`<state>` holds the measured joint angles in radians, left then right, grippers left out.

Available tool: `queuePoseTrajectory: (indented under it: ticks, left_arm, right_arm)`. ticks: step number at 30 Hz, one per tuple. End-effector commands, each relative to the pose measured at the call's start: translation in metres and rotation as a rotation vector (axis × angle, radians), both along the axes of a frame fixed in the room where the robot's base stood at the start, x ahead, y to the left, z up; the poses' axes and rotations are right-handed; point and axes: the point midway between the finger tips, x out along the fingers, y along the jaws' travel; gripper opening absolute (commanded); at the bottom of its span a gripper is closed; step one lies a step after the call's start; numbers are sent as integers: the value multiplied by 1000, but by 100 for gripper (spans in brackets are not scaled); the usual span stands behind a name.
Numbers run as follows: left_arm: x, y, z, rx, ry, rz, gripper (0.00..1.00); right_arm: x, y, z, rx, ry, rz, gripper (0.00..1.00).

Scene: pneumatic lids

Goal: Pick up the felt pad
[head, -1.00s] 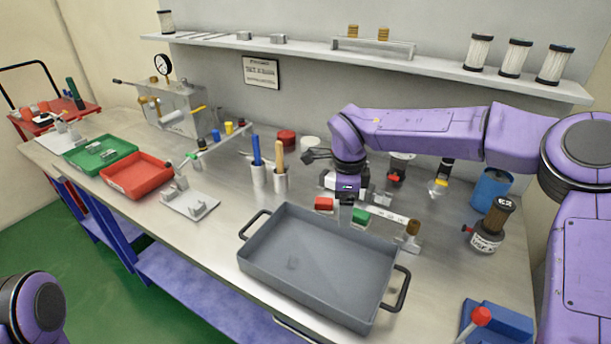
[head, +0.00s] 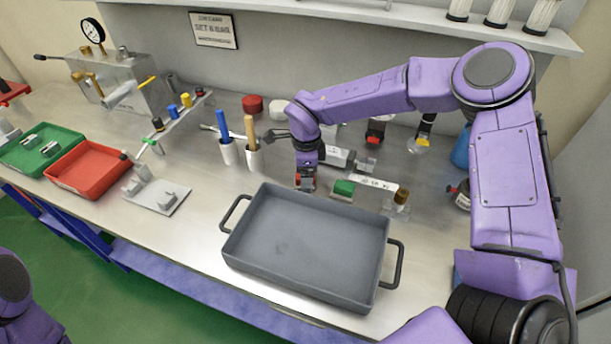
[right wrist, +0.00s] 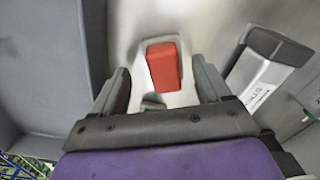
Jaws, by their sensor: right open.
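A small red pad-like block (right wrist: 162,66) sits on a light grey base and shows between my right fingers in the right wrist view. In the head view the red block (head: 298,178) is mostly hidden behind my right gripper (head: 306,184). A green block (head: 344,188) lies just right of it. I cannot tell from the labels which is the felt pad. My right gripper (right wrist: 162,74) is open, pointing down, with its fingers on either side of the red block and no visible contact. My left gripper is out of view; only part of that arm shows bottom left.
A grey tray (head: 236,247) with handles stands just in front of the blocks. A labelled grey-and-white piece (right wrist: 265,68) lies beside the right finger. Two cups (head: 254,160) with blue and tan handles stand left. A red bin (head: 62,183) is farther left.

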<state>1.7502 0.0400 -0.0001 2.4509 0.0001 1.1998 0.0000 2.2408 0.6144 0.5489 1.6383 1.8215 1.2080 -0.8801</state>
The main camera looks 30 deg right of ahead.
Motion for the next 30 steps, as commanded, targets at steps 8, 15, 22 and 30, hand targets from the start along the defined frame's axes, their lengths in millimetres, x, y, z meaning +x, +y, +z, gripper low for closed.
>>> queuePoseTrajectory:
  ticks: [8, 15, 22, 30]
  left_arm:
    - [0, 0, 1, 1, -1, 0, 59]
    - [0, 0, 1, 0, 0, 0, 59]
    - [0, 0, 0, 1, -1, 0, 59]
    - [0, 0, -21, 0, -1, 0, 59]
  right_arm:
    - [2, 0, -11, 0, 3, -1, 77]
    - [1, 0, -10, 1, 3, -1, 16]
    - [1, 0, -11, 1, 4, -1, 11]
    - [0, 3, 22, 4, -4, 0, 11]
